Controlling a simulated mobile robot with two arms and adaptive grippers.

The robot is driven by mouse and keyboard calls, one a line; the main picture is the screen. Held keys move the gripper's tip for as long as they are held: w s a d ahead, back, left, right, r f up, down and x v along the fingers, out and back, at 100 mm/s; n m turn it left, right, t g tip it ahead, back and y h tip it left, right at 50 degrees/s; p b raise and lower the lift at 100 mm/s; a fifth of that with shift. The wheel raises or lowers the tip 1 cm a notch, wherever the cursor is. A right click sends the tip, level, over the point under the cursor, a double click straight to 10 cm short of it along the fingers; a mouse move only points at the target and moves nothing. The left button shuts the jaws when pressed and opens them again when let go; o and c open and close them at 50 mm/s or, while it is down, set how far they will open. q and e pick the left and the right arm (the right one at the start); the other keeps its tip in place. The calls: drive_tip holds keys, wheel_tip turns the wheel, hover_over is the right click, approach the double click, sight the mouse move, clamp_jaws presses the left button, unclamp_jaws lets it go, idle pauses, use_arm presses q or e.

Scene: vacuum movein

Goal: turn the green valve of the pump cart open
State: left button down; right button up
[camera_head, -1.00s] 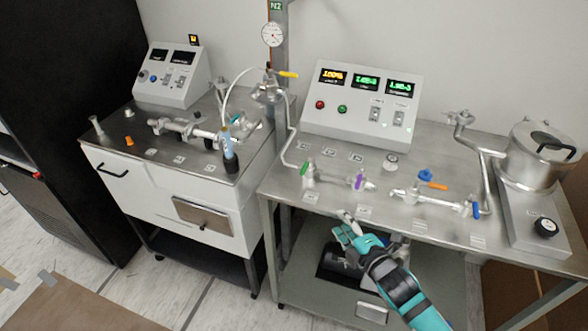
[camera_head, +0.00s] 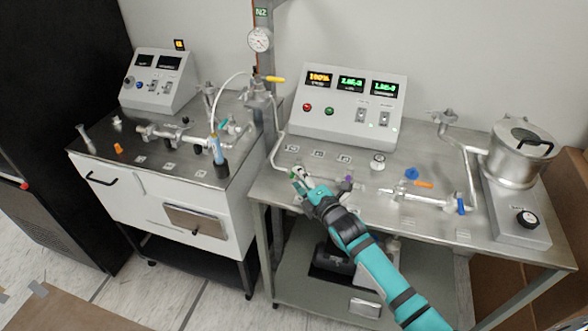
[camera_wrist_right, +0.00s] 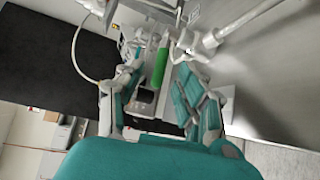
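The green valve handle (camera_wrist_right: 160,68) stands out in the right wrist view between the two fingers of my right gripper (camera_wrist_right: 158,82). Gaps show on both sides of the handle, so the fingers are open around it and do not look closed on it. In the head view my right gripper (camera_head: 299,178) is at the left end of the pipework on the right-hand steel cart (camera_head: 330,212). It hides most of the green valve there, with a bit of green (camera_head: 293,172) showing. My left gripper is not in view.
A purple handle (camera_head: 347,182) sits just right of my gripper, with blue (camera_head: 411,173) and orange (camera_head: 424,184) handles farther right. A bent vertical pipe (camera_head: 279,146) rises behind it. The control box (camera_head: 348,105) stands at the back.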

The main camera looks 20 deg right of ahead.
drive_tip(key=shift+x, duration=2.15)
clamp_jaws()
